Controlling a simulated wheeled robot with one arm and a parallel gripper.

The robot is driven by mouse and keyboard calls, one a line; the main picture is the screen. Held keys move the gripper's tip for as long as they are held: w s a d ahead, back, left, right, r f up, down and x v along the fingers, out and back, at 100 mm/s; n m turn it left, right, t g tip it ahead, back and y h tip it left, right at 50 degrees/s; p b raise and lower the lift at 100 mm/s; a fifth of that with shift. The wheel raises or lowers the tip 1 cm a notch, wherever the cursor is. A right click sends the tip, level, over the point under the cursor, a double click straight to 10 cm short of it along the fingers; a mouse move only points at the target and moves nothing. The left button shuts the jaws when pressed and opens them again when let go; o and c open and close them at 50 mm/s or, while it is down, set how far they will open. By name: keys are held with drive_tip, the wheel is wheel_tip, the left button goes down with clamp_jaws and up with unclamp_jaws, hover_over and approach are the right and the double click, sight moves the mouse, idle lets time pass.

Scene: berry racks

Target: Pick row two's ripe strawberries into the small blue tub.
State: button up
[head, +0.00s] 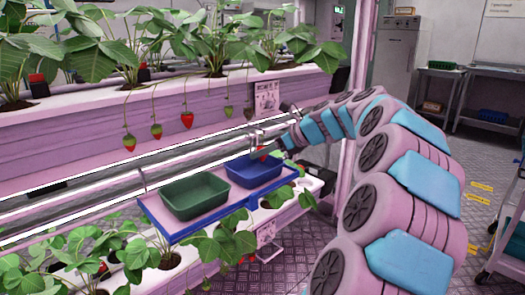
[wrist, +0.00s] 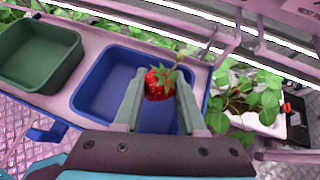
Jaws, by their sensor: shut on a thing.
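My gripper (wrist: 160,90) is shut on a red strawberry (wrist: 159,84) with green leaves at its top. It holds the berry over the small blue tub (wrist: 92,75), which looks empty where it shows. In the head view my gripper (head: 258,147) is above the blue tub (head: 238,172), and a bit of red shows at its fingers. On the upper row hang a red strawberry (head: 187,120), a smaller reddish one (head: 157,131), a part-green one (head: 129,142) and a green one (head: 229,111).
A green tub (head: 195,196) stands left of the blue one on a tray shelf (head: 152,206) with a blue edge. Planted gutters run above and below it. A cart (head: 510,245) stands at the right edge. The floor behind my arm is mostly open.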

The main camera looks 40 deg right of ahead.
sight(263, 146)
drive_tip(key=o, duration=1.2)
drive_tip(key=shift+o, duration=0.2)
drive_tip(key=shift+r, duration=0.1)
wheel_tip(263, 146, up, 2)
drive_tip(key=shift+r+p, duration=0.2)
drive_tip(key=shift+p, duration=0.85)
drive_tip(key=shift+r, duration=2.25)
drive_tip(key=shift+s, duration=0.1)
